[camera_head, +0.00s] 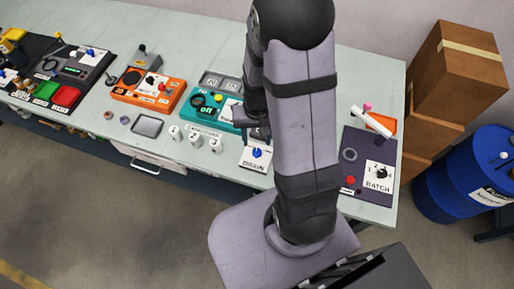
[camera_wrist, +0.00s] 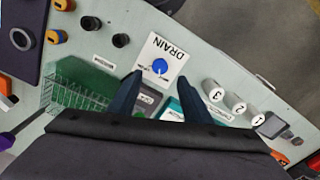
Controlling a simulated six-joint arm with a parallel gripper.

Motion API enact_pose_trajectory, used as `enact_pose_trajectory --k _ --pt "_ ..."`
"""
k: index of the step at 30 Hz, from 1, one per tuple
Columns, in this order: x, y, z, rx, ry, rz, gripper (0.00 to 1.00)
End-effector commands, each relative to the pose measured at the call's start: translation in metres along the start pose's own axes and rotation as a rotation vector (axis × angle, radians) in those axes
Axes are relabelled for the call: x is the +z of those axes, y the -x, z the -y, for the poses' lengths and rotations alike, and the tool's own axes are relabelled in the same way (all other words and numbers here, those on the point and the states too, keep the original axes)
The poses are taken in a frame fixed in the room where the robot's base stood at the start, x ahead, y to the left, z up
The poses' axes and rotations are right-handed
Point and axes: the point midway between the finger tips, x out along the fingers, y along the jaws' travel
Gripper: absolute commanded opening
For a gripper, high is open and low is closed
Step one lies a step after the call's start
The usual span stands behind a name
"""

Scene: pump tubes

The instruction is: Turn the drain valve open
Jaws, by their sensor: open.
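The drain valve is a blue knob (camera_head: 257,153) on a white plate marked DRAIN (camera_head: 253,164), near the table's front edge, just left of my arm in the head view. In the wrist view the blue knob (camera_wrist: 160,66) sits on the white plate (camera_wrist: 170,50), with small markings beside it. My gripper (camera_wrist: 159,85) is open and empty. Its two dark fingers stand apart, and the knob shows just beyond their tips, between their lines. I cannot tell the height between fingertips and knob. In the head view my arm hides most of the gripper.
White canisters (camera_head: 195,138) numbered 1, 2 and 3 stand left of the plate. A teal box (camera_head: 205,108) and an orange box (camera_head: 150,90) sit behind. The BATCH panel (camera_head: 357,190) is to the right. In the wrist view a green wire rack (camera_wrist: 80,84) lies left of the fingers.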

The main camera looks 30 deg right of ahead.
Motion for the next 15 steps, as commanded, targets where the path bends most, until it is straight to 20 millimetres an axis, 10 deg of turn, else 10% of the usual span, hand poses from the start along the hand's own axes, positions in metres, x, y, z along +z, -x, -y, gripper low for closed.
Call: enact_pose_trajectory --k 15 --pt "0.001 -0.038 0.0 0.002 0.004 0.006 0.45"
